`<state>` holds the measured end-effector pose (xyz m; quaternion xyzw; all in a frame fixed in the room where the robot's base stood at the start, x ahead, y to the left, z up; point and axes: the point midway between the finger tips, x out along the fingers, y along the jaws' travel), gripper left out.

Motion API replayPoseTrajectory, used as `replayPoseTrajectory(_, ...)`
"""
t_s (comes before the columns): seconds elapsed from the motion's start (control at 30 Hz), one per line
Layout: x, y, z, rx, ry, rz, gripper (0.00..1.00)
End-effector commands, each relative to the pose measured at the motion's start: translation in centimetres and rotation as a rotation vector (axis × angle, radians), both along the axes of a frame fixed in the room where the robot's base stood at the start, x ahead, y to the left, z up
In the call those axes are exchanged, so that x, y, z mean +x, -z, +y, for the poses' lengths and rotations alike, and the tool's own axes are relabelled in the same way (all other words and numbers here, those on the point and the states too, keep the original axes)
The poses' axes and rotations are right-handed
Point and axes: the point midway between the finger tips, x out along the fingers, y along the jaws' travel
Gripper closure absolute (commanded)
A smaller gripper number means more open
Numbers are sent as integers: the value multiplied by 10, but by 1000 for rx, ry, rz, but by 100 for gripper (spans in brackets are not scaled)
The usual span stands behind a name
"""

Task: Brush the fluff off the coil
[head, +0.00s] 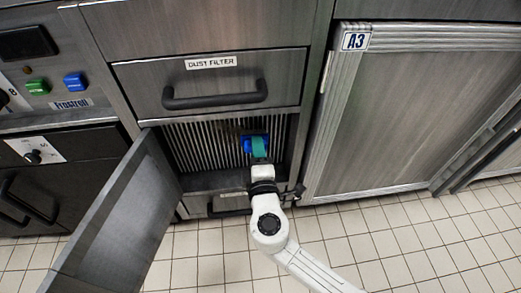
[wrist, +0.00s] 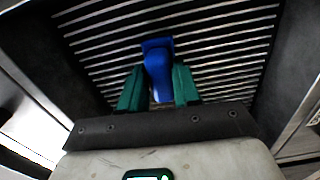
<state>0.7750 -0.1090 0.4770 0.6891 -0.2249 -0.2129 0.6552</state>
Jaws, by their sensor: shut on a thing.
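The coil (head: 190,145) is a row of pale metal fins inside an open bay below the dust filter drawer; it also fills the back of the wrist view (wrist: 215,42). My gripper (head: 259,149) reaches into the bay at the right part of the coil. Its green fingers are shut on a blue brush (wrist: 157,62), one on each side of the handle. The brush head is at the fins; I cannot tell whether it touches them. A dark brownish patch shows on the fins just left of and above the brush in the head view; no fluff is clearly visible in the wrist view.
The bay's grey door (head: 118,220) stands open at the left. The dust filter drawer (head: 210,85) with its black handle is shut above. The A3 cabinet door (head: 400,110) is shut at the right. Tiled floor (head: 210,255) lies clear in front.

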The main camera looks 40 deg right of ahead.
Motion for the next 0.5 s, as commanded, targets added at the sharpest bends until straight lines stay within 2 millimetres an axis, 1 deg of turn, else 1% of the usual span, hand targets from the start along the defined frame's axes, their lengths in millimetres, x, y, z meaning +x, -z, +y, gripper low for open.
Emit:
replayPoseTrajectory(0.2, 13, 1, 14, 1, -2, -2, 96)
replayPoseTrajectory(0.5, 19, -1, 23, 2, -3, -3, 97)
